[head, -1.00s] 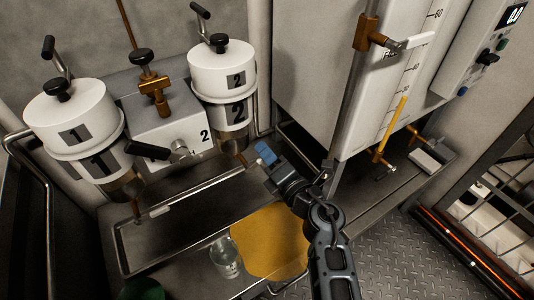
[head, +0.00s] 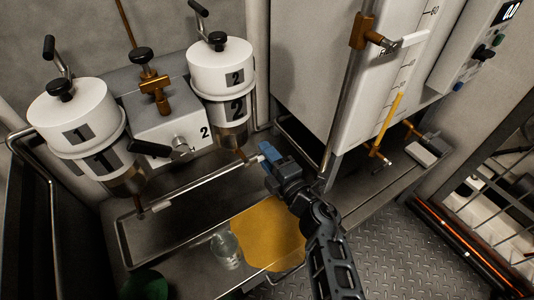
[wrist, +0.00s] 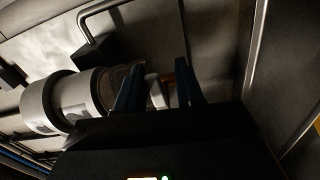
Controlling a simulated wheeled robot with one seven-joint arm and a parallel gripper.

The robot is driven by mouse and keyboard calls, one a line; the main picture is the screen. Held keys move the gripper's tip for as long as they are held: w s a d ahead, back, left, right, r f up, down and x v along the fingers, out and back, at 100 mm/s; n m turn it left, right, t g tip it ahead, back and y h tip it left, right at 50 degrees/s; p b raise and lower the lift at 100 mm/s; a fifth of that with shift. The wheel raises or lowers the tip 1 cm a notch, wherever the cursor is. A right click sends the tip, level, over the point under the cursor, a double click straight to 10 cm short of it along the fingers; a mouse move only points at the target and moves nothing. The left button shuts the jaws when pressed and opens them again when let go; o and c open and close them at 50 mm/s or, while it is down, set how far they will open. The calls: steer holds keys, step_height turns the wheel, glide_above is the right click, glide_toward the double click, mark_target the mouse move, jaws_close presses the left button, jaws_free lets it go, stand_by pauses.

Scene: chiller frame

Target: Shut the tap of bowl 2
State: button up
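Bowl 2 (head: 222,70) is a white lidded cylinder marked 2, with a clear lower part and a brown outlet (head: 241,153) beneath. The white tap handle (head: 257,159) shows beside the outlet, at my gripper's tips. My gripper (head: 267,153) has blue fingers and is just right of the outlet. In the wrist view, the fingers (wrist: 158,88) stand apart, with the pale handle (wrist: 154,92) showing in the gap. Bowl 2 (wrist: 68,98) lies sideways at left there. I cannot tell whether a finger touches the handle.
Bowl 1 (head: 75,125) hangs at left, with its own white-handled tap (head: 161,205) below. A metal tray (head: 128,245) lies underneath. A glass jar (head: 226,250) and a yellow sheet (head: 270,232) are in front. A tall white tank (head: 315,70) stands right of my gripper.

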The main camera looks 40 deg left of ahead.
steer(key=shift+o, duration=0.7)
steer(key=shift+d, duration=0.1)
steer(key=p+v, duration=0.2)
steer(key=v, duration=0.5)
steer(key=shift+d, duration=0.35)
steer(key=shift+s, duration=0.15)
